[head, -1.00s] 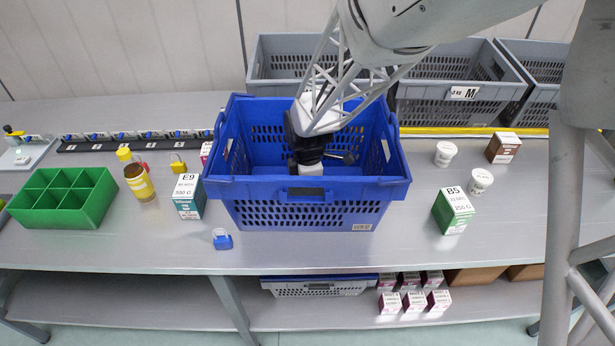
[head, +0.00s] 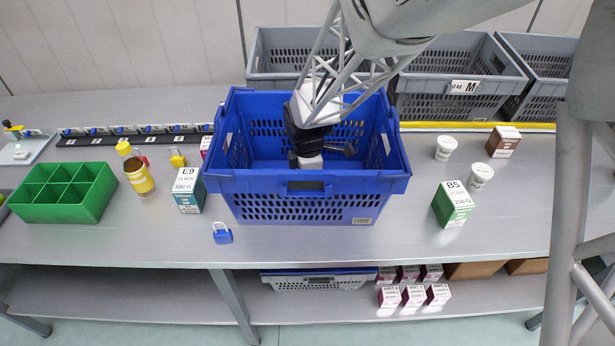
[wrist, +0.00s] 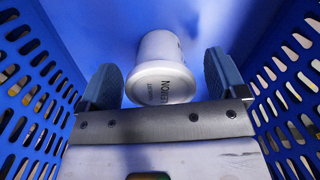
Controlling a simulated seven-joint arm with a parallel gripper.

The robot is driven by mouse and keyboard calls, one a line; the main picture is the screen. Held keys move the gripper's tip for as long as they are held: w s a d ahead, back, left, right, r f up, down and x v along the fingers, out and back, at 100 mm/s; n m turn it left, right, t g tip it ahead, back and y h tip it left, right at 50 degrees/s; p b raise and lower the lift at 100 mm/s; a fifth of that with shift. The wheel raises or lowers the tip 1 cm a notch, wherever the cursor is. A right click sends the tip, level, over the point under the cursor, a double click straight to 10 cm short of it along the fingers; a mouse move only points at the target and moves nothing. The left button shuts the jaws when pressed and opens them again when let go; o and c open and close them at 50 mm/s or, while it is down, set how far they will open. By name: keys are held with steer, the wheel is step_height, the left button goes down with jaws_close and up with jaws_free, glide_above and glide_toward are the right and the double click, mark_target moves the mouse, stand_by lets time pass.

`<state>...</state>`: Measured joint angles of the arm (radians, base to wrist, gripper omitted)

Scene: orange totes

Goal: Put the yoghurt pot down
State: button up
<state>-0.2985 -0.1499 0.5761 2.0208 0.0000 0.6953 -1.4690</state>
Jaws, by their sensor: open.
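The white yoghurt pot (wrist: 160,68) is inside the blue crate (head: 308,182). In the wrist view its round end with "LEMON" lettering faces the camera, and blue crate surface is behind it. My gripper (wrist: 163,80) is open, with one grey-blue finger on each side of the pot. A gap shows between the pot and each finger. In the head view my gripper reaches down into the crate, and the pot's pale end (head: 309,162) shows just above the front rim. The front wall hides the pot's lower part, so I cannot tell how it rests.
The crate's perforated walls stand close around my gripper. Two other white pots (head: 480,177) and a green B5 box (head: 453,204) are to the right. An E9 box (head: 188,190), a yellow bottle (head: 139,176) and a green divided tray (head: 63,193) are to the left. Grey totes (head: 459,88) stand behind.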

step_height(320, 180, up, 12)
steer(key=shift+f, duration=0.2)
stand_by(0.4)
stand_by(0.4)
steer(key=s+d+r+m+t, duration=0.2)
steer(key=s+d+r+m, duration=0.65)
steer(key=r, duration=0.35)
steer(key=s+d+r+m+t, duration=0.1)
steer(key=s+d+r+m, duration=0.25)
steer(key=s, duration=0.25)
steer(key=s+d+r+m+t, duration=0.1)
steer(key=s+d+r+m, duration=0.1)
steer(key=s+m, duration=0.3)
steer(key=s+d+r+m+t, duration=0.2)
steer(key=s+d+m, duration=0.1)
steer(key=s, duration=0.4)
step_height(320, 180, down, 9)
steer(key=w+g, duration=0.1)
steer(key=g, duration=0.2)
steer(key=shift+w, duration=0.25)
